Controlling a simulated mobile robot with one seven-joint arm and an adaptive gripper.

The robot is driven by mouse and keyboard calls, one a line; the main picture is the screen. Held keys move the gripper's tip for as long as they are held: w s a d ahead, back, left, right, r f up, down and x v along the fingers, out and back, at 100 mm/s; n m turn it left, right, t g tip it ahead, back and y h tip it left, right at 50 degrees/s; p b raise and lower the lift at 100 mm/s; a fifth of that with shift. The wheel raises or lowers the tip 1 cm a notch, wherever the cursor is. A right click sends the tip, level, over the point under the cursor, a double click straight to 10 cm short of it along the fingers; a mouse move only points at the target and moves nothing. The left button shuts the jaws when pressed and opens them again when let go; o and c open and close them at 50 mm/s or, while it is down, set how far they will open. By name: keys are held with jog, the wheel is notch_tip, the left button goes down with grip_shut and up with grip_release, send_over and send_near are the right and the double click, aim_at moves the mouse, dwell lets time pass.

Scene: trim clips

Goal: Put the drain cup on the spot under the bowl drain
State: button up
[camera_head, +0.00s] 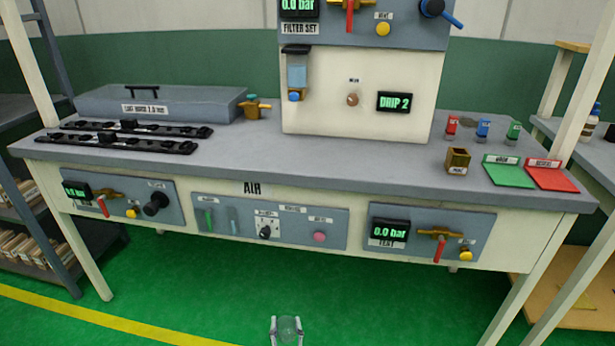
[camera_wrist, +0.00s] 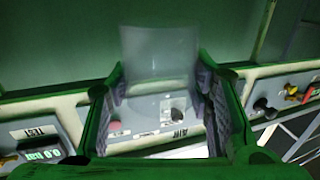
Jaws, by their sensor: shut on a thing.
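The drain cup (camera_head: 289,327) is a small clear cup held in my gripper (camera_head: 287,333) at the bottom edge of the head view, low in front of the bench. In the wrist view the see-through cup (camera_wrist: 160,60) sits between the two fingers of my gripper (camera_wrist: 165,95), which are shut on it. The filter bowl (camera_head: 297,76) is a bluish clear bowl on the white panel in the head view. Its drain (camera_head: 294,96) is a blue knob at the bottom. I cannot make out a marked spot on the bench below it.
The grey bench top (camera_head: 240,150) is bare in front of the white panel (camera_head: 335,115). A grey lidded box (camera_head: 160,102) and black rails (camera_head: 125,143) lie left. Control panels line the bench front.

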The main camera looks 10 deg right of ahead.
jog(key=shift+s+a+f, duration=0.1)
jog(key=shift+s+a, duration=0.15)
jog(key=shift+a, duration=0.05)
jog(key=shift+w+d, duration=0.1)
jog(key=shift+d, duration=0.15)
